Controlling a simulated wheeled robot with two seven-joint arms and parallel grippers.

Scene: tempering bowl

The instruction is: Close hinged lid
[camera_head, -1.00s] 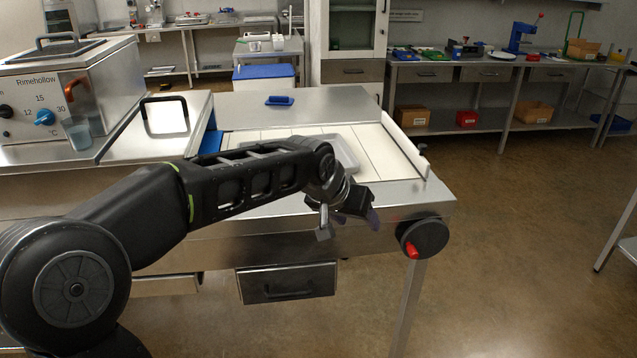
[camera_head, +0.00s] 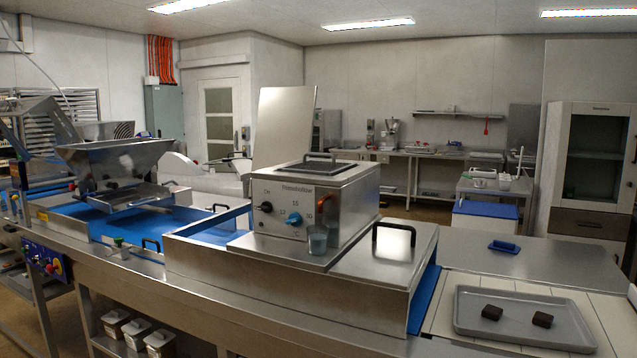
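A boxy metal tempering unit (camera_head: 280,208) labelled Rimehollow, with black and blue dials, stands on the steel line in the middle of the view. A flat pale metal panel (camera_head: 284,125) stands upright, tilted slightly, behind its left side; it looks like a raised lid, but its hinge is hidden. A dark-framed top cover (camera_head: 319,161) with a bar handle lies flat on the unit. Neither of my grippers shows in this view, so their distance from the lid cannot be seen.
A cup (camera_head: 317,241) stands at the unit's front. A steel cover (camera_head: 397,257) with a black handle lies to its right. A grey tray (camera_head: 470,328) holds two dark pieces. A hopper (camera_head: 115,160) and blue belt (camera_head: 135,222) lie left. The bench behind the tray is mostly clear.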

